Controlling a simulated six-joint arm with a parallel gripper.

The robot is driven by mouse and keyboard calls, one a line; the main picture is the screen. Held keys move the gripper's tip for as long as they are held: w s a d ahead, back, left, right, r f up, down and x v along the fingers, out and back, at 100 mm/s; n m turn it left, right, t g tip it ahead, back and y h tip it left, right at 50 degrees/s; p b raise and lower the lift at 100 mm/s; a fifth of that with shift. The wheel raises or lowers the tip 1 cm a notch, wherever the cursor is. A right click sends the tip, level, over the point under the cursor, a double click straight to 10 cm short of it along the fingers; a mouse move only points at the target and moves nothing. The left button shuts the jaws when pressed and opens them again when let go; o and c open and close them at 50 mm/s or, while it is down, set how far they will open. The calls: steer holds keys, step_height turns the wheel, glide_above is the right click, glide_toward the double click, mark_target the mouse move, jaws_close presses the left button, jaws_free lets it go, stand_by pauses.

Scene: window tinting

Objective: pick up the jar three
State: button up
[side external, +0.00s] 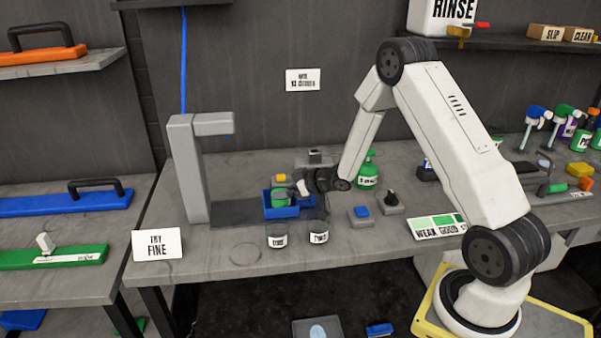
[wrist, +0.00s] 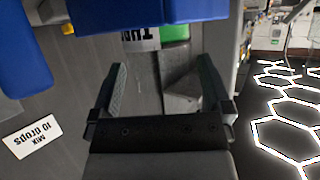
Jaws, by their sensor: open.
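A green jar (side external: 281,198) is in a blue tray (side external: 307,210) on the bench; its label is not readable. Two small dark jars with white labels, a left one (side external: 277,238) and a right one (side external: 319,235), stand in front of the tray; their print is too small to read surely, so I cannot tell which is jar three. My gripper (side external: 300,187) is open at the tray, just right of the green jar. In the wrist view my open gripper (wrist: 162,66) has nothing clearly held between its fingers. An upside-down label (wrist: 142,40) and a green surface (wrist: 175,31) show beyond, partly hidden by blue.
A grey post stand (side external: 187,165) rises left of the tray. A green bottle (side external: 367,170) stands behind my arm. A blue-topped block (side external: 361,213) and a black-knobbed block (side external: 391,204) lie to the right.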

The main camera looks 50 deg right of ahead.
steer(key=shift+x, duration=1.2)
steer(key=c, duration=1)
steer(key=shift+r, duration=0.2)
steer(key=shift+r, duration=4.85)
